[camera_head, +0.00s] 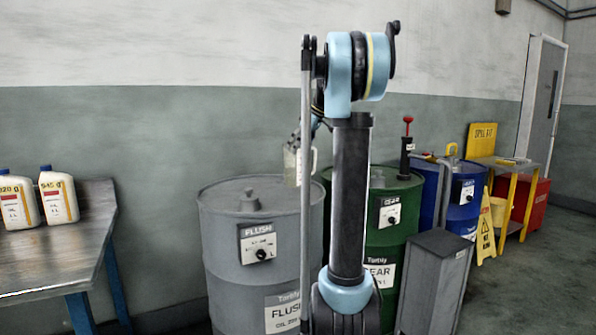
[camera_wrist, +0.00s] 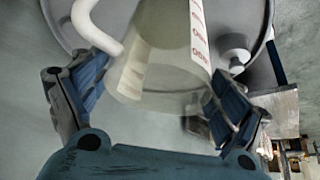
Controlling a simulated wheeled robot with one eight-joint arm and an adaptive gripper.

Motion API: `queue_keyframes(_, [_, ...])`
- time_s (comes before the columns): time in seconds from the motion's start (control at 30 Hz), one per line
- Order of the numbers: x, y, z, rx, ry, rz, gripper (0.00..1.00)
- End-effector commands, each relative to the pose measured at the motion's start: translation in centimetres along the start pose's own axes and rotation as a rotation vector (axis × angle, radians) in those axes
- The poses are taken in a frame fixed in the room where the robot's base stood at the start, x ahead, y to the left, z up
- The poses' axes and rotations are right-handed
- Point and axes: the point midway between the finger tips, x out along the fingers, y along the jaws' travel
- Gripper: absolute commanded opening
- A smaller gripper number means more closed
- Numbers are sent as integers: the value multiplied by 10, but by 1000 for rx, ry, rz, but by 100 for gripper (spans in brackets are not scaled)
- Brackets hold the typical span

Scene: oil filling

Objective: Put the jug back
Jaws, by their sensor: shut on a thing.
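The jug (camera_head: 297,166) is a translucent pale container, seen at the right rim of the grey FLUSH drum (camera_head: 222,235) and partly hidden by my arm. In the wrist view the jug (camera_wrist: 165,75) shows red printed marks and a white curved handle (camera_wrist: 95,22). My gripper (camera_wrist: 158,98) has its two blue-padded fingers on either side of the jug and is shut on it. In the head view my gripper (camera_head: 308,137) is mostly hidden behind my arm. I cannot tell whether the jug touches the drum.
A green GEAR drum (camera_head: 385,245) and a blue drum (camera_head: 464,195) stand right of the grey one. A grey box (camera_head: 436,280) stands before them. A bench (camera_head: 75,245) with white bottles (camera_head: 57,196) is at left. A yellow floor sign (camera_head: 486,232) stands at right.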

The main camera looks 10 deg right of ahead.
Motion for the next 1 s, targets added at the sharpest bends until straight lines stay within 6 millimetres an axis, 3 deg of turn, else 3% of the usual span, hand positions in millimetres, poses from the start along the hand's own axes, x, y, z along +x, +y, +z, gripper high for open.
queue_keyframes(0.33, [19,3,16,5,0,3,24])
queue_keyframes(0.6, [46,3,31,5,1,3,24])
queue_keyframes(0.8, [47,3,32,5,0,3,24])
queue_keyframes(0.83, [47,3,32,5,0,3,95])
queue_keyframes(0.87, [47,3,32,5,0,3,100])
queue_keyframes(1.0, [47,3,32,5,0,3,100])
